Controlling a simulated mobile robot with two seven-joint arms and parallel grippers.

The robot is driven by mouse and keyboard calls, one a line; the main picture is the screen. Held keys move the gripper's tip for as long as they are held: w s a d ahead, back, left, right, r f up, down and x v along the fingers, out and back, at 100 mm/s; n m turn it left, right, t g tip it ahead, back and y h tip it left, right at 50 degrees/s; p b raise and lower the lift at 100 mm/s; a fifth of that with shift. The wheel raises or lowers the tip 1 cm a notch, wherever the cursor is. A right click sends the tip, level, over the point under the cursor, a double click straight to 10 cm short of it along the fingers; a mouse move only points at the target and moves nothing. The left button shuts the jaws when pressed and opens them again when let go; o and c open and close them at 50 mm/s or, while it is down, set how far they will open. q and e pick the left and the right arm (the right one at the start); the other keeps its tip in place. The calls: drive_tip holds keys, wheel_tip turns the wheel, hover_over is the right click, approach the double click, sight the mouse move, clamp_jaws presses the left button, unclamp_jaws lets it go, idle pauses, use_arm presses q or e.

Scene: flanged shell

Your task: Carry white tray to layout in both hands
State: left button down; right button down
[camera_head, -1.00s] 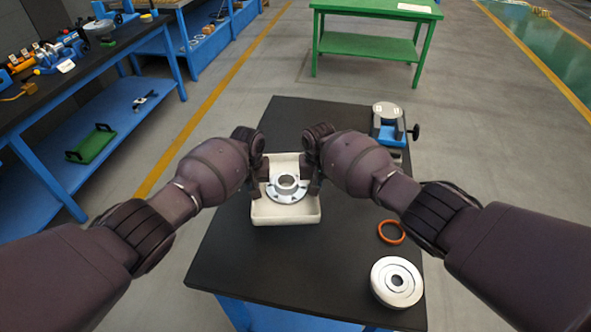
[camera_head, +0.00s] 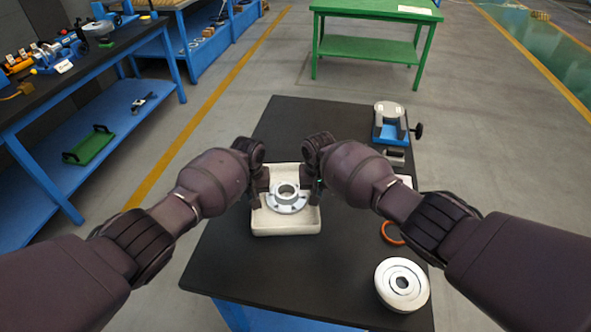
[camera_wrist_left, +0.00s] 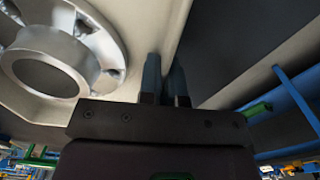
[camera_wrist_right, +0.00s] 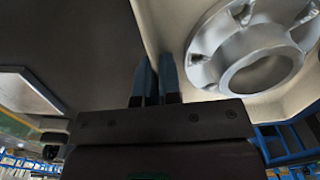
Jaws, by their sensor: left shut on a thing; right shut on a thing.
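The white tray (camera_head: 286,229) is on or just above the black tabletop in the head view; whether it touches is hard to tell. A grey metal flanged part (camera_head: 288,195) with a raised central ring sits inside it, also seen in the left wrist view (camera_wrist_left: 60,55) and right wrist view (camera_wrist_right: 250,55). My left gripper (camera_head: 259,197) is shut on the tray's left wall, its fingertips (camera_wrist_left: 165,75) on the wall in the left wrist view. My right gripper (camera_head: 317,193) is shut on the right wall, also seen in the right wrist view (camera_wrist_right: 155,78). I cannot pick out the layout.
The black-topped table (camera_head: 250,262) holds an orange ring (camera_head: 391,234), a round metal disc (camera_head: 402,285) at the front right and a blue-and-grey fixture (camera_head: 391,122) at the back right. A green table (camera_head: 375,50) stands behind, a blue workbench (camera_head: 100,75) at the left.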

use_arm(q)
drive_tip(key=shift+a+f, duration=0.15)
drive_tip(key=shift+f, duration=0.3)
use_arm(e)
drive_tip(key=shift+d+f, duration=0.1)
drive_tip(key=shift+f, duration=0.4)
use_arm(q)
drive_tip(key=c, duration=1.3)
unclamp_jaws()
drive_tip(key=shift+s+r, duration=0.1)
drive_tip(key=shift+r, duration=0.05)
use_arm(e)
drive_tip(key=c, duration=1.3)
unclamp_jaws()
drive_tip(key=shift+s+r, duration=0.1)
drive_tip(key=shift+r, duration=0.05)
